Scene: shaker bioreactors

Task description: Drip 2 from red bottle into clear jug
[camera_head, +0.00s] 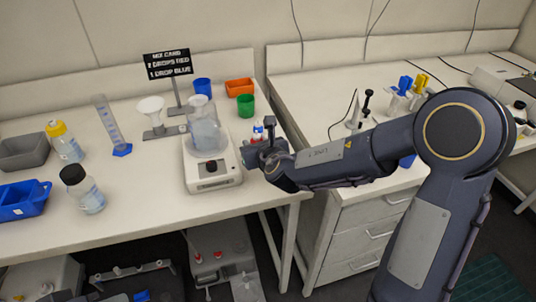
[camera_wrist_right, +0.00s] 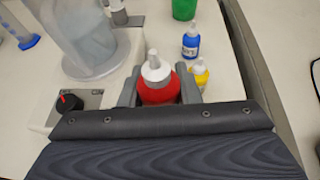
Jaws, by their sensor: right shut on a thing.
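The red bottle (camera_wrist_right: 161,91) has a white nozzle cap and sits between the fingers of my right gripper (camera_wrist_right: 160,82) in the right wrist view. The gripper is shut on its sides, and the nozzle points up. I cannot tell whether its base touches the table. In the head view my right gripper (camera_head: 266,143) is just right of the clear jug (camera_head: 205,130), which stands on a white stirrer (camera_head: 212,178) with a dark knob. The jug also shows at upper left in the wrist view (camera_wrist_right: 85,40). My left gripper is not in view.
Blue (camera_wrist_right: 191,43) and yellow (camera_wrist_right: 200,74) dropper bottles stand close behind the red one. A green cup (camera_head: 245,105), blue cup (camera_head: 202,87) and orange tray (camera_head: 239,87) are behind. A black mix card (camera_head: 168,64) asks for 2 drops red, 1 blue.

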